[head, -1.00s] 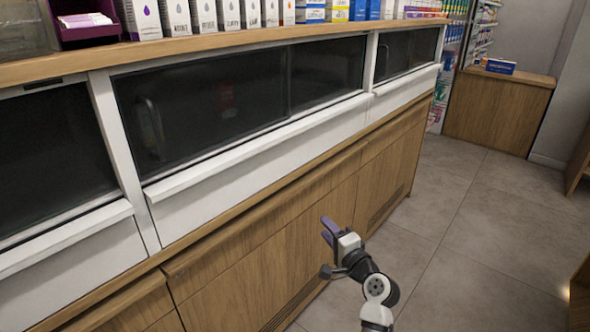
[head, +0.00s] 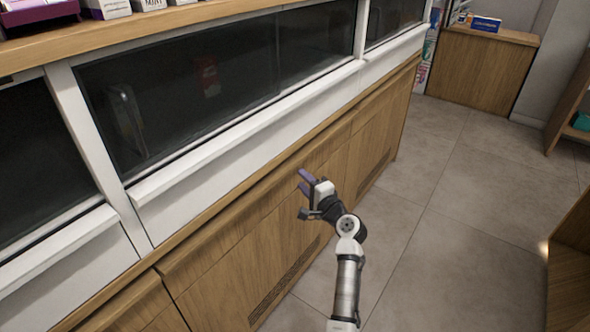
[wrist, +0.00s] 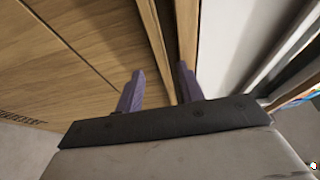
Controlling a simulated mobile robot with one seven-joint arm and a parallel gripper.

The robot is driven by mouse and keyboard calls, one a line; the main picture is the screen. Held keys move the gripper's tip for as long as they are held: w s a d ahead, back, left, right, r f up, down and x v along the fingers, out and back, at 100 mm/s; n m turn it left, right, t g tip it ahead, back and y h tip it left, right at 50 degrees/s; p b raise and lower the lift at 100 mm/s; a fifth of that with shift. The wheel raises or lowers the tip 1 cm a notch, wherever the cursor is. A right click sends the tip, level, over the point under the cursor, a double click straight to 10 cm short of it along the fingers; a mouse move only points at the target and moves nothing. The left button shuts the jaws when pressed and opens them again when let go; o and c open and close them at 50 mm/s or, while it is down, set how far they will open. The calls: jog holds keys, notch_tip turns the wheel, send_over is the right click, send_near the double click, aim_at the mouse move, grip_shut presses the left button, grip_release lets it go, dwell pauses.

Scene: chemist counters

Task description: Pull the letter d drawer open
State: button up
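My gripper (head: 305,181) is at the wooden front of the long counter, near the top edge of a wood panel (head: 232,262). In the wrist view my gripper (wrist: 160,84) is open, with two purple fingers apart and nothing held. A wooden lip (wrist: 150,35) runs past the fingertips; I cannot tell whether they touch it. No letter d or other drawer letter is readable, so I cannot tell which front is the letter d drawer. No front visibly stands open.
Above the wood fronts are a white ledge (head: 235,150) and dark glass panes (head: 190,85). Boxes stand on the countertop (head: 150,30). Tiled floor (head: 450,190) is clear to the right. A wooden counter (head: 470,70) stands at the back, and shelving (head: 570,260) at the right.

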aim_at(292, 169)
jog(key=shift+p+x, duration=0.3)
jog(key=shift+x, duration=2.5)
grip_shut()
